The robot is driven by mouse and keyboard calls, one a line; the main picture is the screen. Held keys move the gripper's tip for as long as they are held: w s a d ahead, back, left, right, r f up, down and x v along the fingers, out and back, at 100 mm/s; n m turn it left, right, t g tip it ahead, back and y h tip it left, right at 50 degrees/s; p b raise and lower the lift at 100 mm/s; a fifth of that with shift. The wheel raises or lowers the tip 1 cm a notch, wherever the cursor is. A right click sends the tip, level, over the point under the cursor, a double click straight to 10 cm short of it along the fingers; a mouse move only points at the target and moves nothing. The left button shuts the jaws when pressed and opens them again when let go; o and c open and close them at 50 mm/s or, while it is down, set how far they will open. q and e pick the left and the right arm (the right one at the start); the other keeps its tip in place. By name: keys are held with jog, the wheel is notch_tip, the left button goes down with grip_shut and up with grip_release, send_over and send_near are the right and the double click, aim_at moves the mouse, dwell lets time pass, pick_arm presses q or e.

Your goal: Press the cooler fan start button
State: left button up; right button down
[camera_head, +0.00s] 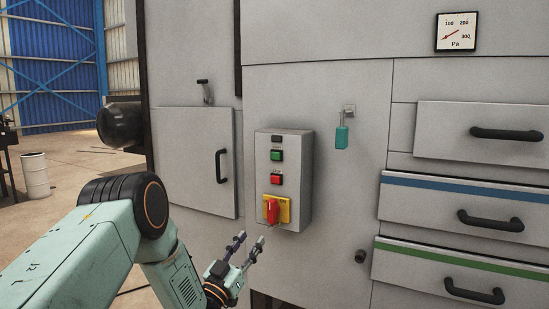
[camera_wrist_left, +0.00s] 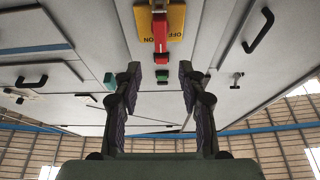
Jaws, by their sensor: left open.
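A grey control box (camera_head: 300,190) on the cabinet front carries a green button (camera_head: 276,155) above a red button (camera_head: 275,179). Below them is a red rotary switch (camera_head: 271,210) on a yellow plate (camera_head: 285,206). The labels by the buttons are too small to read. My left gripper (camera_head: 250,240) is open and empty, below and slightly left of the box, apart from it. In the left wrist view the switch's yellow plate (camera_wrist_left: 176,20) is at the top, above the open fingers (camera_wrist_left: 159,72). My right gripper is not in view.
A cabinet door with a black handle (camera_head: 221,166) is left of the box. A teal padlock (camera_head: 341,137) hangs to its right. Drawers with black handles (camera_head: 490,222) protrude at the right. A pressure gauge (camera_head: 456,32) is at upper right.

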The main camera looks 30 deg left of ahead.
pick_arm(q)
grip_shut()
dwell(1.4)
